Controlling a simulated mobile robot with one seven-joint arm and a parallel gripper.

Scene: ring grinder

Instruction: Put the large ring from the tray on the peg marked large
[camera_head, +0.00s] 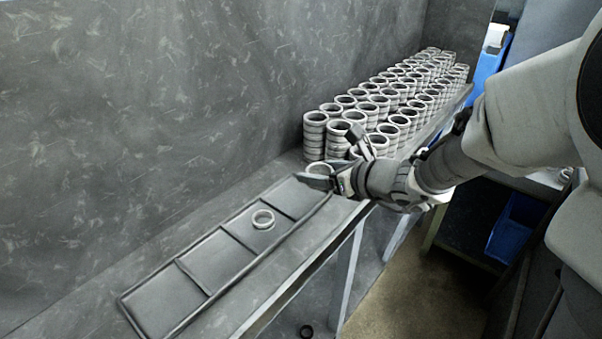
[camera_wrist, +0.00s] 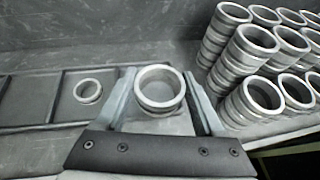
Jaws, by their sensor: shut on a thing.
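My gripper (camera_head: 318,178) is at the far right end of the long dark tray (camera_head: 208,294). In the wrist view my gripper (camera_wrist: 162,95) has one finger on each side of a pale metal ring, the large ring (camera_wrist: 160,105), and is shut on it. The large ring also shows at the fingers in the head view (camera_head: 320,169). I cannot tell whether it is clear of the surface below. A smaller ring (camera_head: 263,219) lies flat in a tray compartment; it also shows in the wrist view (camera_wrist: 88,92). I see no peg marked large.
Many stacked rings (camera_head: 385,105) stand in rows on the bench beyond my gripper; in the wrist view the stacks (camera_wrist: 245,60) are close to the right finger. A grey wall (camera_head: 150,100) runs behind the tray. The tray's left compartments are empty.

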